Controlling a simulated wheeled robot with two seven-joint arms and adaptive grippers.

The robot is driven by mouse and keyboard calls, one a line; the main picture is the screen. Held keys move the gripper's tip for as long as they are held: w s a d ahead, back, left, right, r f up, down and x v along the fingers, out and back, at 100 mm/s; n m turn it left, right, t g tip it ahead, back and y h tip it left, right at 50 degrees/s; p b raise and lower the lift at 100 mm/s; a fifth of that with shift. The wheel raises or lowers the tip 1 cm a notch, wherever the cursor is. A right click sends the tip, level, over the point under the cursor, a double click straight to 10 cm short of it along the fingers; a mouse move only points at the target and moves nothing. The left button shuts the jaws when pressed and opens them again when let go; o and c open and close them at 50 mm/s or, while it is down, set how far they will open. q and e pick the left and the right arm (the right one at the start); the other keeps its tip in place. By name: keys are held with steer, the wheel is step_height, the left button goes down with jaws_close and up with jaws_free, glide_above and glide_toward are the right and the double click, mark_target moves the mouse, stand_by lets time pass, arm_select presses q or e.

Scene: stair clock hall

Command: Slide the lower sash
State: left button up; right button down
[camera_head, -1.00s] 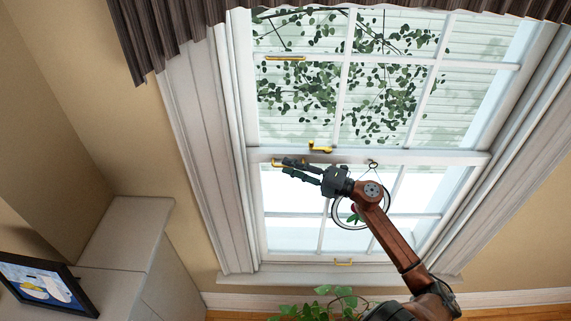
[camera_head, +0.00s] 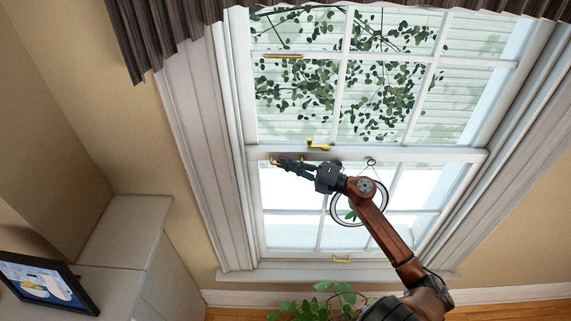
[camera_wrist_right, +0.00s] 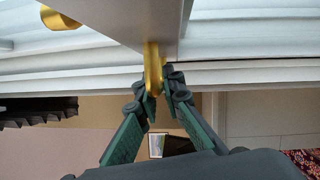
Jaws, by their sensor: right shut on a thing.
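The white window's lower sash (camera_head: 430,156) fills the lower half of the frame, its top rail level with the meeting rail and its bottom near the sill. A small brass handle (camera_wrist_right: 152,68) sits at the left of the sash's top rail. My right gripper (camera_head: 279,162) reaches it from the right. In the wrist view its dark fingertips (camera_wrist_right: 163,80) are shut on the handle, one on each side. A brass latch (camera_head: 318,145) sits on the meeting rail, and a brass lift (camera_head: 342,259) at the sash bottom. My left gripper is not in view.
A round hanging ornament (camera_head: 335,208) hangs before the lower panes, behind my right arm. A leafy plant (camera_head: 325,300) stands below the sill. A dark curtain valance (camera_head: 170,35) hangs above. A framed picture (camera_head: 45,285) stands at lower left.

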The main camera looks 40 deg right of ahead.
stand_by(0.4)
step_height(320, 180, up, 10)
steer(key=p, duration=0.6)
steer(key=shift+p, duration=0.3)
steer(key=shift+f, duration=0.1)
steer(key=c, duration=2.1)
jaws_free()
steer(key=shift+f, duration=0.1)
steer(key=v, duration=1.2)
steer(key=shift+w, duration=0.1)
